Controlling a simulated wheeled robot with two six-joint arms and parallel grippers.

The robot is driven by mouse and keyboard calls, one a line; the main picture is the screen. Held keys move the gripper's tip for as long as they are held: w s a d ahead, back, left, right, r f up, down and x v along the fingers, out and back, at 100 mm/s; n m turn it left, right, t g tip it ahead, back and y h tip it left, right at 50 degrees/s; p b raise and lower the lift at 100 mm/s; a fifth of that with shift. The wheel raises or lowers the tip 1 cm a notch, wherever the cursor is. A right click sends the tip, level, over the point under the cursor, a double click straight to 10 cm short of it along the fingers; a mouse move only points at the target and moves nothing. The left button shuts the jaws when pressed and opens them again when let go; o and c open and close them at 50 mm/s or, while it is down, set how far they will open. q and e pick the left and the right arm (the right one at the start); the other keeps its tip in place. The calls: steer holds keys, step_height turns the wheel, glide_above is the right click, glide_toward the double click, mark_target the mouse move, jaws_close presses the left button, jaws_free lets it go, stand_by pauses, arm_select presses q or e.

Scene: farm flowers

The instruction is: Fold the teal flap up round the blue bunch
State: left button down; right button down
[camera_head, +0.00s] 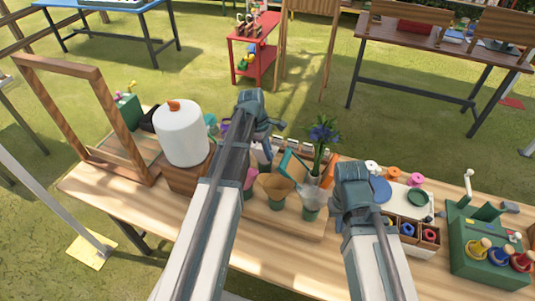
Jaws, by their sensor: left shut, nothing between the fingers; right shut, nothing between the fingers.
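The blue bunch (323,132), blue flowers with green leaves and stems, stands upright near the middle of the wooden table. The teal flap (291,166) is a tilted panel just left of the bunch's stems. It stands apart from the flowers at its upper part; its lower edge is hard to make out. My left gripper (262,115) is shut and empty, above and left of the bunch. My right gripper (351,172) is shut and empty, right of and below the bunch, hiding part of the table behind it.
A brown paper cone (275,186) and a pale cone (312,196) stand in front of the flap. A white canister (182,133) and wooden frame (85,120) are at left. A green spool stand (487,245) is at right.

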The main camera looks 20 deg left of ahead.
arm_select(q)
steer(key=b+x, duration=0.5)
steer(key=x, duration=0.1)
stand_by(0.3)
